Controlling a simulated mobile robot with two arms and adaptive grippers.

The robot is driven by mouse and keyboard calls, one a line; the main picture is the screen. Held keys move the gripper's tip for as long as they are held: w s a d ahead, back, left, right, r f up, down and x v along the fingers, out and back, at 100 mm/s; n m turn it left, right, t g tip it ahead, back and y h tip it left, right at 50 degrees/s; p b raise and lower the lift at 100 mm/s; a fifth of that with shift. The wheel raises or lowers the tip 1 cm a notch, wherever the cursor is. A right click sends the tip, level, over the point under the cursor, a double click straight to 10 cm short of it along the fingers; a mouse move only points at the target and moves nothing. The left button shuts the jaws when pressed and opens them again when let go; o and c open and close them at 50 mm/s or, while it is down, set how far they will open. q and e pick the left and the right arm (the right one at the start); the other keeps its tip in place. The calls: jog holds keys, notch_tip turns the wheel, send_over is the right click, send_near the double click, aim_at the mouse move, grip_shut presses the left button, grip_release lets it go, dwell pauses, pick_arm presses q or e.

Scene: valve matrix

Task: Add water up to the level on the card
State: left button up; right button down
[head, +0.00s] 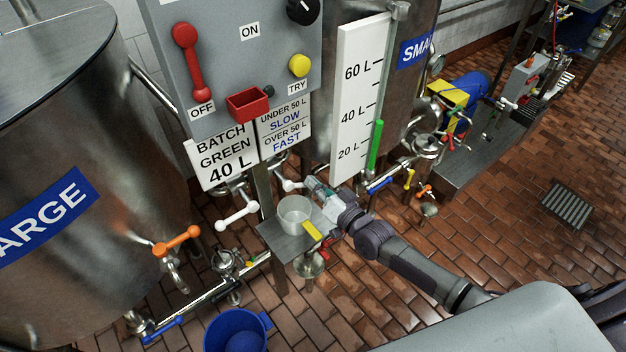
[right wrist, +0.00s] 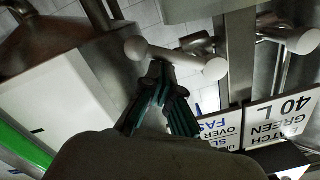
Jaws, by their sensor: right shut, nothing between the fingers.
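The batch card (head: 222,160) reads "BATCH GREEN 40 L". The level gauge (head: 350,75) on the small tank is marked 20, 40 and 60 L. Its green column (head: 379,145) ends a little below the 40 L mark; its green strip also shows in the right wrist view (right wrist: 22,148). A white valve handle (head: 290,185) is under the panel. My right gripper (head: 310,184) is shut and empty beside that handle. In the right wrist view, its fingertips (right wrist: 160,75) are close to the white bar handle (right wrist: 180,58); contact is unclear. My left gripper is not in view.
A second card (head: 284,127) reads "under 50 L slow, over 50 L fast". The red lever (head: 192,65) points down toward OFF. Another white handle (head: 237,217) and an orange handle (head: 176,241) are left.

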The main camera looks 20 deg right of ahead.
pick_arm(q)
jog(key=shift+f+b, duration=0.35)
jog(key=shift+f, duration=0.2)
pick_arm(e)
jog(key=shift+s+a+f+m, duration=0.2)
jog(key=shift+f+m, duration=0.2)
jog(key=shift+f, duration=0.25)
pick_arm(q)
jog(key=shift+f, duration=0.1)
pick_arm(e)
jog(key=shift+a+f, duration=0.1)
jog(key=shift+f, duration=0.05)
dwell(1.0)
dwell(1.0)
